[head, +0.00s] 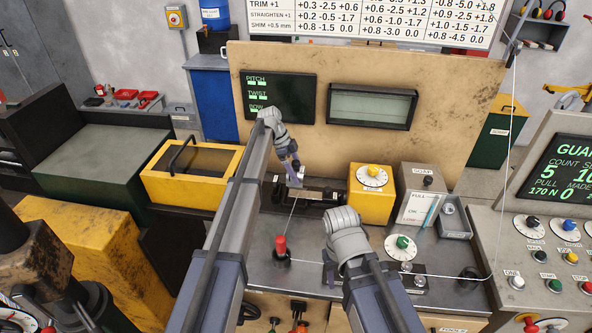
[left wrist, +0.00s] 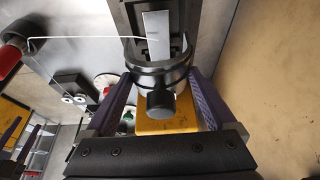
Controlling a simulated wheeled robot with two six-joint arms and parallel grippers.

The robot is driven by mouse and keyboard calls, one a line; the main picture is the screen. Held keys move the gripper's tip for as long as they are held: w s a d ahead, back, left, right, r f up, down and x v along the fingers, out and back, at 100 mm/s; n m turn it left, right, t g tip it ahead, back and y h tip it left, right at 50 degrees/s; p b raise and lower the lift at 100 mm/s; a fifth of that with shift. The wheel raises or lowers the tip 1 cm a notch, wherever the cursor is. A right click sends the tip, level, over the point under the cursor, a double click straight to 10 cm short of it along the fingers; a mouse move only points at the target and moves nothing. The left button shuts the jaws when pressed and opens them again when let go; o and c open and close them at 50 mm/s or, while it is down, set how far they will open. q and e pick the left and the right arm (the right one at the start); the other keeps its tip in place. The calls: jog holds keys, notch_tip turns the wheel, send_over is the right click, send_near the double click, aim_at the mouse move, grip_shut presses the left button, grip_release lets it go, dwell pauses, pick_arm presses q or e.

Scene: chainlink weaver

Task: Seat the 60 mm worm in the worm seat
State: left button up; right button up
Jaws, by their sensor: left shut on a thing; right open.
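My left gripper (head: 294,172) reaches down over the dark seat block (head: 312,196) at the back of the steel bench.
A thin wire runs from the seat block to a red-capped post (head: 281,246). A yellow dial box (head: 371,190), a grey box (head: 423,192) and a green dial (head: 400,244) stand to the right. A backboard (head: 440,90) rises behind. Bare bench shows around the post.

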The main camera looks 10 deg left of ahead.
aim_at(299, 193)
pick_arm(q)
jog(key=shift+f+b, duration=3.65)
jog(key=shift+f, duration=0.1)
jog(key=shift+f+b, duration=1)
jog(key=o, duration=1.5)
jog(key=shift+r, duration=0.1)
notch_tip(299, 193, up, 8)
jog(key=p, duration=0.8)
